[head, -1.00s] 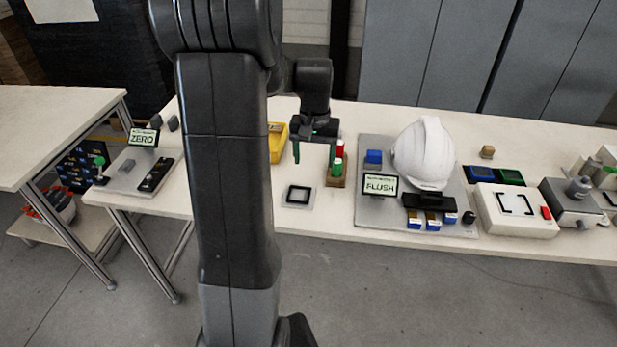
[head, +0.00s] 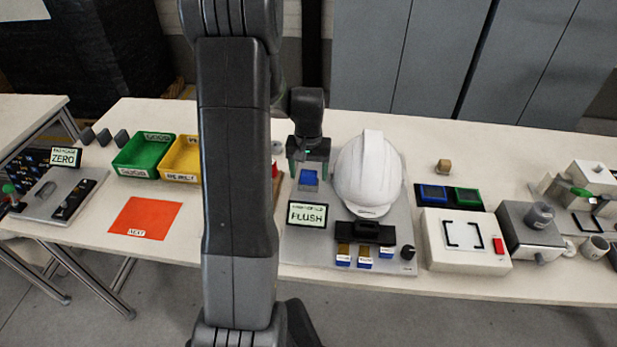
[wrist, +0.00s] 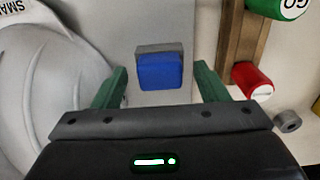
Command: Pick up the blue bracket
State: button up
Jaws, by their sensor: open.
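The blue bracket (head: 309,178) shows as a small blue block on a grey base, left of the white helmet (head: 367,172) and behind the FLUSH sign (head: 307,214). In the wrist view the bracket (wrist: 160,72) sits between the two green fingers, with clear gaps on both sides. My gripper (head: 309,168) is open and empty, pointing down at the bracket. How high the fingertips are above the plate I cannot tell.
The helmet shell (wrist: 45,95) lies close beside one finger in the wrist view. A red cylinder (wrist: 252,80) and a green one (wrist: 280,8) are near the other finger. Several blue-fronted blocks stand at the plate's front. An orange mat (head: 145,218) lies left.

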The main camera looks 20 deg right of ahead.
jog(key=c, duration=0.9)
